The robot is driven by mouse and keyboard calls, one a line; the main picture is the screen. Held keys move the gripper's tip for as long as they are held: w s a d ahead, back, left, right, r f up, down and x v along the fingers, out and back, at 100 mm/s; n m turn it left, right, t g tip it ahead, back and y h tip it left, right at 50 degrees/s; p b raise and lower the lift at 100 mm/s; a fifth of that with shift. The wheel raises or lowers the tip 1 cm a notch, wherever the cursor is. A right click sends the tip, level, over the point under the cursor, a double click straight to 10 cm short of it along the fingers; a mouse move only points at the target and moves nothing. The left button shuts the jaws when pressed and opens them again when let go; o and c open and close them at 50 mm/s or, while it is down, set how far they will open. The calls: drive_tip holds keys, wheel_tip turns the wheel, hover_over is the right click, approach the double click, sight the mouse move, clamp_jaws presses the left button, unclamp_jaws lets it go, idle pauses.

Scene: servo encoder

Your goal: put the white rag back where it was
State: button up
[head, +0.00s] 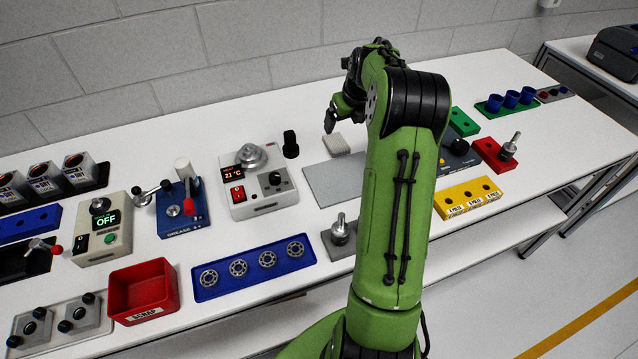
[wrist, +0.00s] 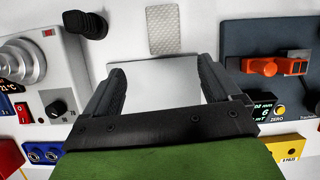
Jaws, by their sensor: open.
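The white rag (head: 336,144) is a small off-white pad lying flat on the white bench, just behind the grey plate (head: 335,181). In the wrist view the rag (wrist: 163,29) shows a textured surface, beyond my fingertips and apart from them. My gripper (wrist: 160,68) is open, with nothing between its fingers. The grey plate (wrist: 155,82) lies beneath and between the fingers in that view. In the head view my gripper (head: 332,118) hangs above the back of the bench near the rag; my arm hides part of the plate and bench.
A heater box with a red switch (head: 258,188) and a black knobbed part (head: 290,144) stand left of the rag. A blue bearing tray (head: 254,268) and a metal part on a grey block (head: 340,235) are in front. A yellow block (head: 466,197) lies right.

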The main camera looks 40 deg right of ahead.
drive_tip(key=s+a+r+n, duration=0.4)
drive_tip(key=a+r+n, duration=0.2)
drive_tip(key=a+n, duration=0.4)
drive_tip(key=s+a+r+n, duration=0.4)
drive_tip(key=a+r+n, duration=0.35)
drive_tip(key=a, duration=0.45)
drive_tip(key=s+a+f+n, duration=0.1)
drive_tip(key=s+a+n, duration=0.2)
drive_tip(key=s+n, duration=0.3)
drive_tip(key=s+a+f+n+t, duration=0.1)
drive_tip(key=s+a+n, duration=0.3)
drive_tip(key=s+n, duration=0.2)
drive_tip(key=s+a+f+n+y, duration=0.1)
drive_tip(key=s+a+n, duration=0.2)
drive_tip(key=s+n, duration=0.4)
drive_tip(key=shift+a+f+n, duration=0.2)
drive_tip(key=shift+a+n, duration=0.15)
drive_tip(key=shift+n, duration=0.6)
drive_tip(key=shift+s, duration=0.15)
